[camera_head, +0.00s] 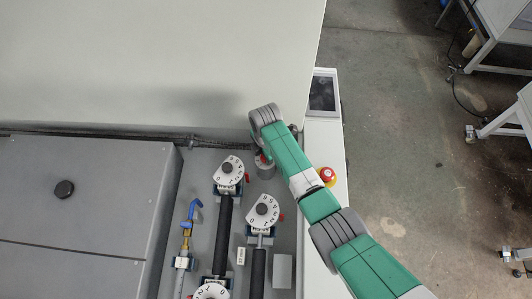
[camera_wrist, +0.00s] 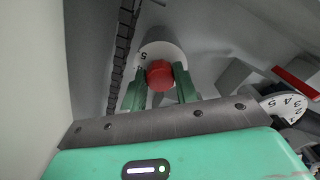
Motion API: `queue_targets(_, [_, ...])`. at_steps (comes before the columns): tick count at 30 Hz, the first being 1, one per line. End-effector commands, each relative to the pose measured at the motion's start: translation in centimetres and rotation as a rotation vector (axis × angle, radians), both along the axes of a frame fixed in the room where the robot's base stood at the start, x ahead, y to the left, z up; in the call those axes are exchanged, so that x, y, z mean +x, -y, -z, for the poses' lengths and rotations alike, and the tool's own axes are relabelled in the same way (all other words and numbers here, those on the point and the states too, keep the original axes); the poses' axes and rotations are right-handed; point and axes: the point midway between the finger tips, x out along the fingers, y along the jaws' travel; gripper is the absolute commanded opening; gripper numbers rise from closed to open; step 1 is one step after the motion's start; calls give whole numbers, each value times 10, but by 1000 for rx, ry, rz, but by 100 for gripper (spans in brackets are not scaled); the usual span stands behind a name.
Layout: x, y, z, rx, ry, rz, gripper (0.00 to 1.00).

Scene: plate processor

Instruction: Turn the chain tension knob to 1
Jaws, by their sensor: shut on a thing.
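A red knob (camera_wrist: 160,75) with a white dial collar (camera_wrist: 165,48) sits beside a dark chain (camera_wrist: 122,50) in the wrist view. The figure 5 shows on the collar; the other marks are hidden. My gripper (camera_wrist: 161,82) is shut on the red knob, with one green finger on each side. In the head view the wrist and arm cover most of this spot. A grey round base (camera_head: 265,170) shows just below the wrist there. I cannot read the knob's present setting.
White numbered dials (camera_head: 229,169), (camera_head: 264,211) stand to the left of and below my arm, with dark rollers (camera_head: 222,235) beneath. A blue-handled valve (camera_head: 192,210) is further left. A red stop button (camera_head: 327,174) and a screen (camera_head: 323,92) are at right. A large pale panel (camera_head: 150,65) lies above.

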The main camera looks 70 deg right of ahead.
Motion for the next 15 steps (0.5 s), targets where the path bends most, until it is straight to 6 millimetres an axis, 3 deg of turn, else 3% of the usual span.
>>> queue_targets(8, [1,0,-2,0,1,0,7])
queue_targets(9, [1,0,-2,0,1,0,34])
queue_targets(12, [1,0,-2,0,1,0,52])
queue_targets(15, [1,0,-2,-1,1,1,52])
